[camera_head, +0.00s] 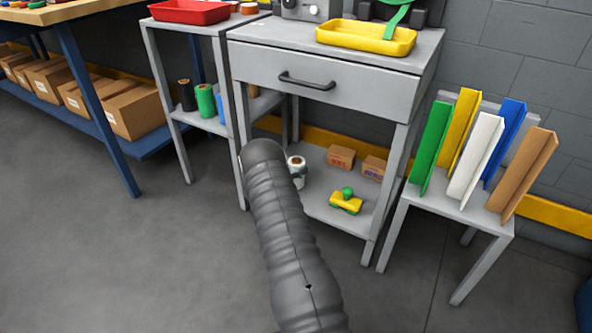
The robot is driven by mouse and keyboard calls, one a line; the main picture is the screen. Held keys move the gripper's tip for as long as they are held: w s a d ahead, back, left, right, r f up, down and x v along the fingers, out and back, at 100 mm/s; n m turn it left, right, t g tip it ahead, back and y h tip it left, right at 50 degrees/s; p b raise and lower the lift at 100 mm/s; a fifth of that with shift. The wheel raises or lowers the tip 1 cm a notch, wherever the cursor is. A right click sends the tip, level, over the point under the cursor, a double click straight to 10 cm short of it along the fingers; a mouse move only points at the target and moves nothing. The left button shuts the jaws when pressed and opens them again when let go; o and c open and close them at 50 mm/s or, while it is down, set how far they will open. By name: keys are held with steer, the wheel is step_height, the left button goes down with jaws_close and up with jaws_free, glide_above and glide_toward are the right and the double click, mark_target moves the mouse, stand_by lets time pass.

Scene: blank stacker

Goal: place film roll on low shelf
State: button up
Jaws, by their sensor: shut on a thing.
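A white roll with a dark open core, likely the film roll (297,172), shows just right of the end of my dark sleeved arm. It looks upright, at the left part of the low shelf (318,210) under the grey drawer table. I cannot tell whether it rests on that shelf or is held above it. My arm reaches up from the bottom of the view and covers the shelf's left part. My gripper does not show; the arm hides it, so its hold on the roll cannot be seen.
On the low shelf are small cartons (341,157) and a yellow-green toy (346,200). Black, green and blue rolls (205,101) stand on the side table's shelf at left. A stand with coloured panels (480,150) is at right. The drawer table's front leg (385,205) borders the shelf.

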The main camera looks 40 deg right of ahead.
steer(key=shift+f, duration=0.35)
steer(key=shift+f, duration=0.15)
steer(key=o, duration=1.5)
